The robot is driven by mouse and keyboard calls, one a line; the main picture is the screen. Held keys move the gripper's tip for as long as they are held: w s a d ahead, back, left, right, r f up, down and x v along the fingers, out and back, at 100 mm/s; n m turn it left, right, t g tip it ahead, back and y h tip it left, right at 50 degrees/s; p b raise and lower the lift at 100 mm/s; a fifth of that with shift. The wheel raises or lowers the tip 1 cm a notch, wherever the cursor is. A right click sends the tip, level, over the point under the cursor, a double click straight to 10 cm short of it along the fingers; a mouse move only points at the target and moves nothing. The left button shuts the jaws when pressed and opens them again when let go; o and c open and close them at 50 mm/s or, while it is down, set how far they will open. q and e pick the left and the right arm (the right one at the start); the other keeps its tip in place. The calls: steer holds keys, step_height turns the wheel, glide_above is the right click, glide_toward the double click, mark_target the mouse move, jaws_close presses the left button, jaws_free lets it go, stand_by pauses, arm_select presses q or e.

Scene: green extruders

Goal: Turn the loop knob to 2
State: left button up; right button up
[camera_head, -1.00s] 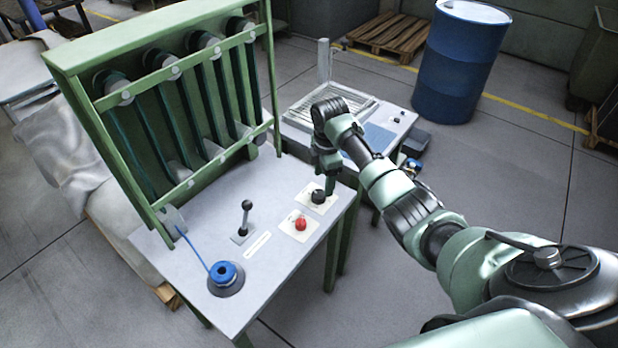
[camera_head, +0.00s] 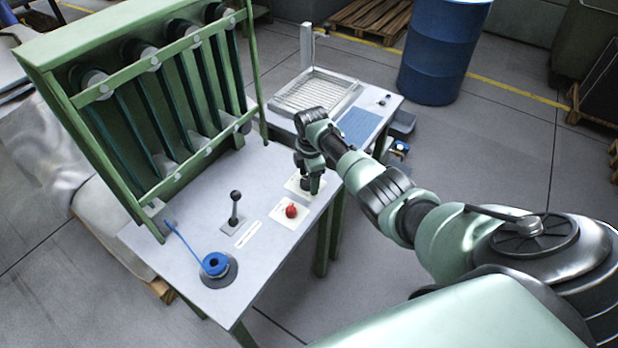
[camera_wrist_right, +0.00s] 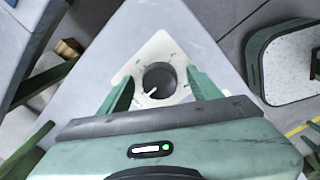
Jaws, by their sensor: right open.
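The loop knob is the dark round knob (camera_wrist_right: 160,77) on a pale square plate in the right wrist view. Its white pointer mark points to the lower left there; the numbers on the plate are too small to read. My right gripper (camera_wrist_right: 160,82) is open, with one green finger on each side of the knob. I cannot tell whether the fingers touch it. In the head view my right gripper (camera_head: 310,183) hangs over the plate (camera_head: 292,186) and hides most of the knob. My left gripper is not in view.
A red button (camera_head: 291,211) sits close to the knob on the grey table. A black lever (camera_head: 235,208) and a blue spool (camera_head: 215,265) are farther left. The green extruder frame (camera_head: 172,177) stands along the table's back. A blue barrel (camera_head: 440,50) stands beyond.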

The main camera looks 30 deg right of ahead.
steer(key=c, duration=1.2)
steer(key=shift+c, duration=0.8)
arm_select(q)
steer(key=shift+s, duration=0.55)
